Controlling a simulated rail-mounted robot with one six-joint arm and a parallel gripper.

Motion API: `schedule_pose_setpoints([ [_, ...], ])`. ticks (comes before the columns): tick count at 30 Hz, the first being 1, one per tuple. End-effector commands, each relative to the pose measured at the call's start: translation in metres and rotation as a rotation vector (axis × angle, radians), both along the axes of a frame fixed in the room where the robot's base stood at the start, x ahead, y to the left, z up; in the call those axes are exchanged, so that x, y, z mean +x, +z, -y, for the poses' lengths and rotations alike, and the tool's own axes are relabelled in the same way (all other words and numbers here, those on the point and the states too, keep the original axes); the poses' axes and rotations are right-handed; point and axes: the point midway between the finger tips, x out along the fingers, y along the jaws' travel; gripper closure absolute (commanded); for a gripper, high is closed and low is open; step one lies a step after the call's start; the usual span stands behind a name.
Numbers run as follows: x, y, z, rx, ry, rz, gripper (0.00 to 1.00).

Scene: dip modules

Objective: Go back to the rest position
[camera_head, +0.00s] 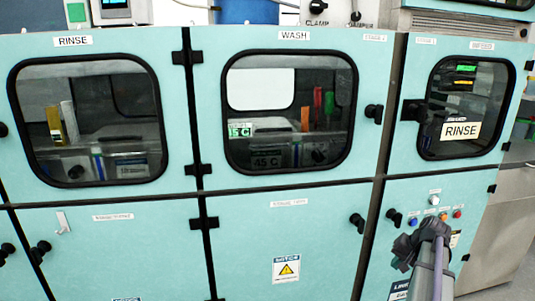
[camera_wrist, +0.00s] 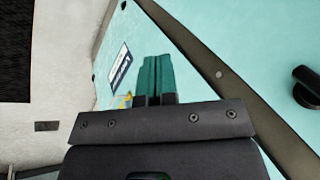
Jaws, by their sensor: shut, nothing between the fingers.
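My gripper (camera_wrist: 155,60) shows in the wrist view with its two teal fingers side by side, shut and empty. Its fingers point toward a teal panel with a white and dark blue label (camera_wrist: 121,66). In the head view my arm stands at the lower right, in front of the teal panel below the right-hand window.
Teal cabinets carry windowed doors labelled RINSE (camera_head: 73,41) and WASH (camera_head: 294,35). Dark door knobs (camera_head: 374,113) stick out. A button panel (camera_head: 436,212) is close to my arm. A dark knob (camera_wrist: 308,88) shows at right in the wrist view.

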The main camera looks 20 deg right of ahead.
Motion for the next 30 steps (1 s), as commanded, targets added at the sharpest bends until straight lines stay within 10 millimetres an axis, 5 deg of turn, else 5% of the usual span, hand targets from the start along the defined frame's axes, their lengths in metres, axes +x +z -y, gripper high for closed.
schedule_pose_setpoints([
  [1, 0.000, 0.014, -0.060, -0.033, 0.087, -0.059, 1.00],
  [6, -0.008, 0.036, -0.226, -0.189, 0.397, -0.235, 1.00],
  [9, -0.025, 0.055, -0.315, -0.287, 0.593, -0.287, 1.00],
  [13, -0.036, 0.070, -0.395, -0.348, 0.786, -0.276, 1.00],
  [18, -0.031, 0.073, -0.434, -0.362, 0.879, -0.260, 1.00],
  [30, -0.031, 0.071, -0.434, -0.359, 0.879, -0.259, 1.00],
])
